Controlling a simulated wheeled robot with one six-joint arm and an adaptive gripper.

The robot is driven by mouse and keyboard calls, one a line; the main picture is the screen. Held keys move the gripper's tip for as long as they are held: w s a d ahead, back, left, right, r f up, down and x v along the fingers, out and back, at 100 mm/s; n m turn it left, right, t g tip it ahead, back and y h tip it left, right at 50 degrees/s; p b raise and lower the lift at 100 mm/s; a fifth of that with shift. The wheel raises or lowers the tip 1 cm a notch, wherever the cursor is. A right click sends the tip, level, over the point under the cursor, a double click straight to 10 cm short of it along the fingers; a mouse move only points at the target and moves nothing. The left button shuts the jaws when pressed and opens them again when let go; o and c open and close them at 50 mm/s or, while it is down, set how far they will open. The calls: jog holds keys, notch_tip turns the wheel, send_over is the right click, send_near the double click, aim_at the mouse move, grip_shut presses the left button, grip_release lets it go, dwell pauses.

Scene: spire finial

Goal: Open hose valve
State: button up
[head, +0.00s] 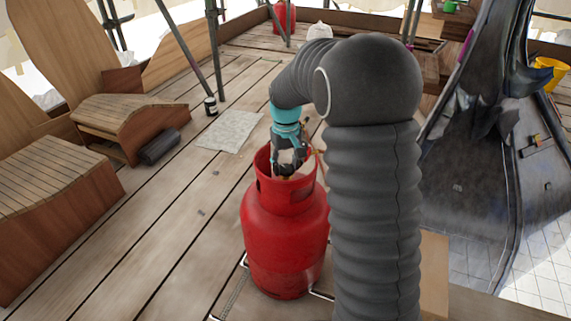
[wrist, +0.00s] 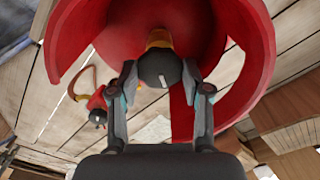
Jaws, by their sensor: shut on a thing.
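A red gas cylinder (head: 286,236) stands upright on the plank floor in the head view, with a red collar around its top. My gripper (head: 290,160) reaches down into the collar from above. In the wrist view my gripper (wrist: 159,78) is shut on a dark round knob with a white mark (wrist: 160,69), one finger on each side. A brass-coloured valve body (wrist: 158,39) shows behind the knob. The collar (wrist: 258,40) curves around it with an opening. A red and black fitting (wrist: 97,108) with an orange hose loop (wrist: 85,78) is at the left.
A grey sheet (head: 230,131) lies on the planks left of the cylinder. Wooden stepped pieces (head: 130,115) stand at the left, and scaffold poles (head: 216,60) rise behind. A dark sloped spire structure (head: 490,150) stands at the right. Planks between are mostly clear.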

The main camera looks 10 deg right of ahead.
aim_at(286, 168)
jog(key=o, duration=1.2)
jog(key=shift+c, duration=0.2)
notch_tip(286, 168, up, 12)
